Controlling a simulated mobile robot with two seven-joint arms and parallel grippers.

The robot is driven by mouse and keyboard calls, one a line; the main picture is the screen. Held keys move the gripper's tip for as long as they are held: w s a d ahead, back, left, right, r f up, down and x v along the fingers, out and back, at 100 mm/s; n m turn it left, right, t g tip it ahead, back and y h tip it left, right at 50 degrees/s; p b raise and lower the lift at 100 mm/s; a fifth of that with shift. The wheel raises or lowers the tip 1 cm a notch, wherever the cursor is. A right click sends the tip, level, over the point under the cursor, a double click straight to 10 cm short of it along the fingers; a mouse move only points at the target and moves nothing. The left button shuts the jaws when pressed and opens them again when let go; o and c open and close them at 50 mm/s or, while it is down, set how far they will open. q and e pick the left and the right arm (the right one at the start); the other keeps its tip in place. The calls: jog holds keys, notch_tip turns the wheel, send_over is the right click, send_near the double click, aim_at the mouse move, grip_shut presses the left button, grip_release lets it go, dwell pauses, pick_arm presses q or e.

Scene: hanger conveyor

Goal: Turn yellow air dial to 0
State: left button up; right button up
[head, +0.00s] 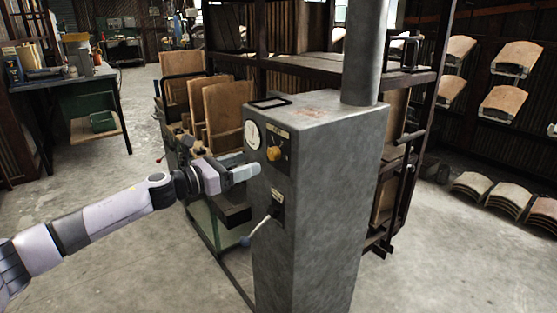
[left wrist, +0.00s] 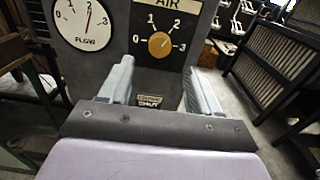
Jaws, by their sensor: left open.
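The yellow air dial (head: 274,153) is a round knob on the front of a grey metal cabinet (head: 320,200). In the left wrist view the dial (left wrist: 159,44) sits under an AIR label, with marks 0, 1, 2 and 3 around it. Its pointer seems to face up and right, near 2. A white round gauge (left wrist: 84,22) is left of it, its needle near 2. My left gripper (head: 244,173) is open and empty, just below and left of the dial in the head view. In the wrist view its fingers (left wrist: 160,85) stand apart below the dial, not touching it.
A lever (head: 258,230) with a blue knob sticks out below the dial. A second label plate (left wrist: 149,99) shows between my fingers. A dark rack (head: 330,62) with wooden boards stands behind the cabinet. The floor at front left is clear.

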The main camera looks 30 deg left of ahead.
aim_at(270, 156)
pick_arm(q)
jog(key=shift+p+x, duration=0.9)
jog(key=shift+x, duration=2.6)
jog(key=c, duration=1)
